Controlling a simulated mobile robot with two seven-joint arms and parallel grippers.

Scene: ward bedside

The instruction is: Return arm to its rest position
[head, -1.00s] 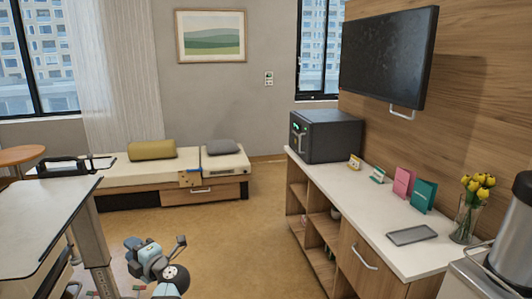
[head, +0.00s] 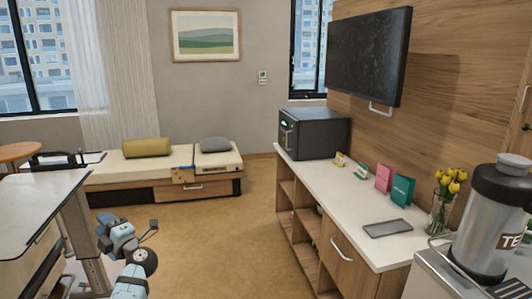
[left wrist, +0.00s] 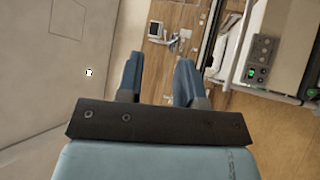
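My left arm comes up from the bottom of the head view, folded and low, with its left gripper (head: 108,232) above the floor near the bed table. In the left wrist view the two blue fingers of the left gripper (left wrist: 158,72) stand apart with a clear gap. Nothing is between them. My right arm and gripper are in neither view.
An overbed table (head: 35,205) stands close on the left of my arm. A long counter (head: 345,205) runs along the right, with a metal urn (head: 485,235) at its near end. A couch (head: 140,172) lies at the back. The brown floor (head: 215,235) between is clear.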

